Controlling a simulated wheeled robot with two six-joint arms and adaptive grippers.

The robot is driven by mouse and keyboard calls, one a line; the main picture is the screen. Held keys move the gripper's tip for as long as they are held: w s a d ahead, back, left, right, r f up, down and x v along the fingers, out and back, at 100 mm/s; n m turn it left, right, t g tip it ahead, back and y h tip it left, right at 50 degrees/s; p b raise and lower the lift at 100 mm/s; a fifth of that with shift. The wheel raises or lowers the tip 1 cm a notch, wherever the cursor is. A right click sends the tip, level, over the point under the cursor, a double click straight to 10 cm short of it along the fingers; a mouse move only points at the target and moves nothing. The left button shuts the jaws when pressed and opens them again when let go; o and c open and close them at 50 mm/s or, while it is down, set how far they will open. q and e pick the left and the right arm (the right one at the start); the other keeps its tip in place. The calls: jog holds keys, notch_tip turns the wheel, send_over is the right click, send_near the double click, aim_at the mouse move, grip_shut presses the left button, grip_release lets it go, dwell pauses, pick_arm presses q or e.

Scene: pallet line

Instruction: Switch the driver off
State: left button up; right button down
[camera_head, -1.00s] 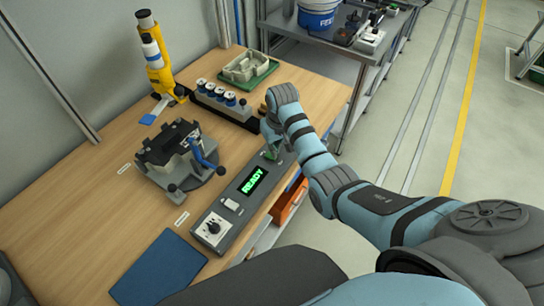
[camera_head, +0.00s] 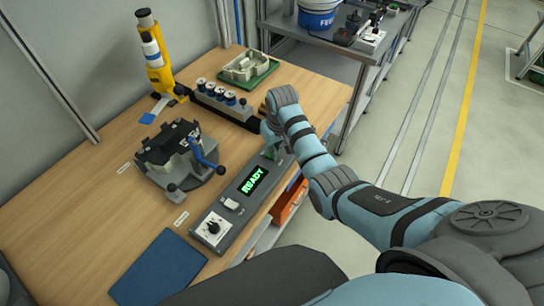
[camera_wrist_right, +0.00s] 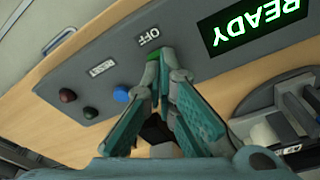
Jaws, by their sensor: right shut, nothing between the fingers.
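The driver is a grey control box (camera_head: 222,218) along the front edge of the wooden bench. Its display (camera_head: 254,181) is lit green and reads READY. In the right wrist view the panel (camera_wrist_right: 75,70) carries an OFF label (camera_wrist_right: 149,37), with a green part beside it, partly hidden by my fingertips. My right gripper (camera_wrist_right: 163,62) is shut and empty, its tips at or just above that green part; I cannot tell whether they touch. In the head view the right gripper (camera_head: 272,153) is at the box's far end, largely hidden by its wrist. My left gripper is not in view.
The panel also has a RESET label (camera_wrist_right: 102,69), a blue button (camera_wrist_right: 121,93), a red knob (camera_wrist_right: 67,95) and a dial (camera_head: 213,228). A black fixture (camera_head: 172,145) stands left of the box. A blue mat (camera_head: 158,268) lies nearby. A row of bobbins (camera_head: 217,92) stands behind.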

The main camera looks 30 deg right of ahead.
jog(key=shift+f, duration=0.6)
notch_tip(320, 180, up, 2)
jog(key=shift+r+p, duration=0.25)
jog(key=shift+p, duration=0.75)
jog(key=shift+r, duration=2.25)
jog(key=shift+f, duration=0.1)
